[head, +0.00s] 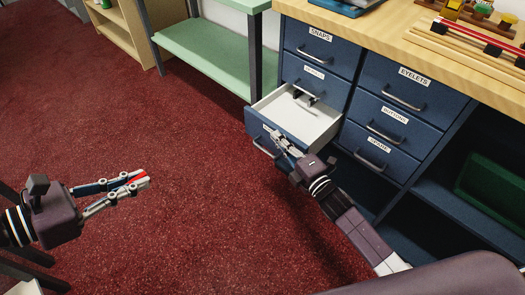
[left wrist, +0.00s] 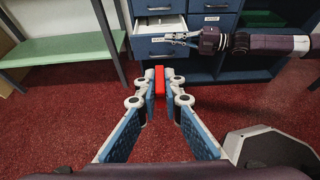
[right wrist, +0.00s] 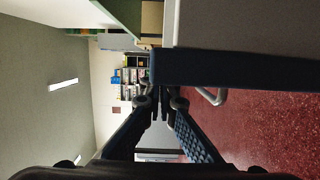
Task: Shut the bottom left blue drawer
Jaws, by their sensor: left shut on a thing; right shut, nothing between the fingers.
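The bottom left blue drawer (head: 257,124) is pulled open below the drawer labelled SNAPS, showing its white inside. Its front and handle also show in the left wrist view (left wrist: 147,46). My left gripper (head: 140,181) is shut on a red block (left wrist: 160,82), held over the floor, well left of the drawer.
The other drawers of the blue cabinet (head: 409,88) look shut. A green shelf unit (head: 205,55) stands just left of the cabinet. A green bin (head: 492,185) sits in the lower right opening. Several things lie on the wooden counter (head: 390,40). The red carpet (head: 190,230) is clear.

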